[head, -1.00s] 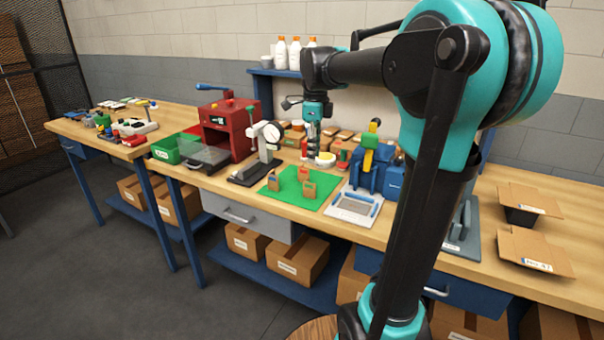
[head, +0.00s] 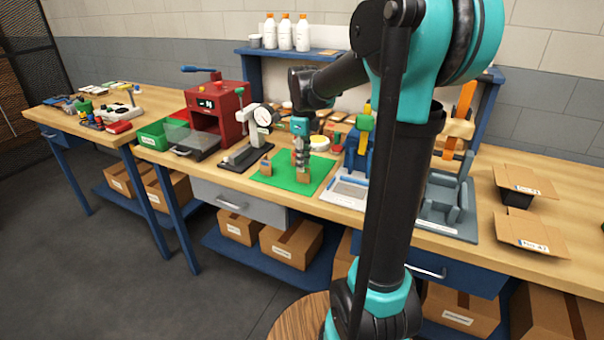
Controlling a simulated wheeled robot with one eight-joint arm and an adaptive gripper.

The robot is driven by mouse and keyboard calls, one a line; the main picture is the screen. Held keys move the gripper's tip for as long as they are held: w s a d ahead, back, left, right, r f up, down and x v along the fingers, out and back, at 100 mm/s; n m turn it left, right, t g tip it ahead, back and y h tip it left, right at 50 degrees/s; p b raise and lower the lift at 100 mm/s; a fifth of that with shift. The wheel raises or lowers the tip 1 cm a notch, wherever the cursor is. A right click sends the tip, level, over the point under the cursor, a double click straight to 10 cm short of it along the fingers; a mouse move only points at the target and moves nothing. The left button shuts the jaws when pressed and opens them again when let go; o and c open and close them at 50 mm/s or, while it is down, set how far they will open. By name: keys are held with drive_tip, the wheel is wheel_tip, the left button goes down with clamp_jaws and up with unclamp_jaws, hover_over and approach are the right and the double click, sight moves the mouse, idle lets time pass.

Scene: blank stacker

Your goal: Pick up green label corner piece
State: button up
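Small brown corner pieces stand on a green mat (head: 318,184) in the head view. One corner piece (head: 266,167) is near the mat's left side, clear of my gripper. Another corner piece (head: 303,176) is directly below the tip of my gripper (head: 301,167), or between its fingers. The label colours are too small to tell, so I cannot say which piece has the green label. My gripper points down over the middle of the mat. It hides part of the mat and perhaps another piece. Its finger opening is too small to make out.
A dial gauge stand (head: 247,149) and a red machine (head: 214,113) are left of the mat. A white tray (head: 349,192) and a blue fixture (head: 359,153) with a yellow part are to the right. Several small boxes and a shelf stand behind. My arm covers part of the bench.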

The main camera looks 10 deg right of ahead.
sight(303, 182)
drive_tip(key=shift+w+d+f, duration=0.1)
drive_tip(key=shift+w+f, duration=0.05)
drive_tip(key=shift+f, duration=2.55)
clamp_jaws()
